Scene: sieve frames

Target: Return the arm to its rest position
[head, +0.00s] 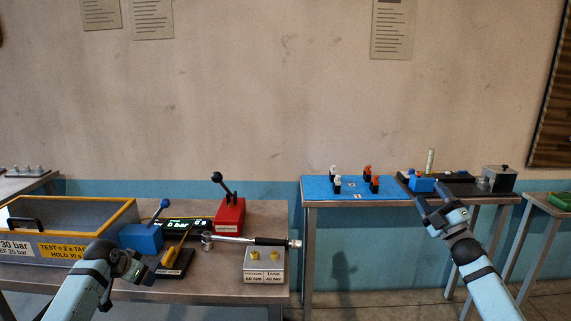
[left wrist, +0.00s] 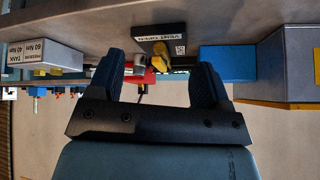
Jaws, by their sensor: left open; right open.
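My left gripper (head: 135,268) is open over the front of the left bench, close to the black block with a yellow top (head: 174,262). In the left wrist view, which is upside down, its two fingers (left wrist: 160,75) stand apart. The black block with its yellow part (left wrist: 160,50) shows beyond the gap, and I see nothing held. My right gripper (head: 440,204) is open and empty in front of the right table, near the blue block (head: 421,184) as seen from the head.
The left bench holds a yellow-rimmed tank (head: 132,216), a blue lever box (head: 141,238), a red lever box (head: 230,215), a torque wrench (head: 250,240) and a grey socket block (head: 263,270). A blue mat (head: 318,188) with several small pieces lies on the right table.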

